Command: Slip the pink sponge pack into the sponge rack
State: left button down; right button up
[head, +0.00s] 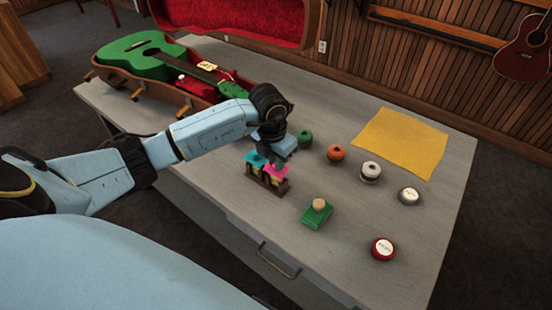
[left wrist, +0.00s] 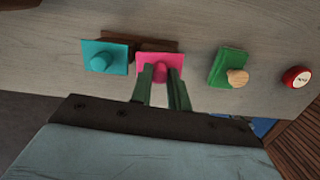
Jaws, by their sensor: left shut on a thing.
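The pink sponge pack (head: 276,172) is at the right-hand place of the brown sponge rack (head: 268,185), beside a teal sponge pack (head: 255,159). In the left wrist view, the fingers of my left gripper (left wrist: 161,75) are shut on the knob of the pink sponge pack (left wrist: 145,60). The teal pack (left wrist: 117,54) lies to its left, and part of the rack (left wrist: 150,42) shows behind. I cannot tell how deep the pink pack sits in the rack. My right gripper is not in view.
A green pack with a wooden knob (head: 317,213) lies to the right of the rack. Several small round tins, a red one (head: 382,248) among them, and a yellow cloth (head: 400,143) are farther right. An open case (head: 180,92) with a green ukulele stands at the left.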

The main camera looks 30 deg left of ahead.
pick_arm(q)
jog(key=c, duration=1.3)
grip_release()
jog(key=shift+o, duration=0.2)
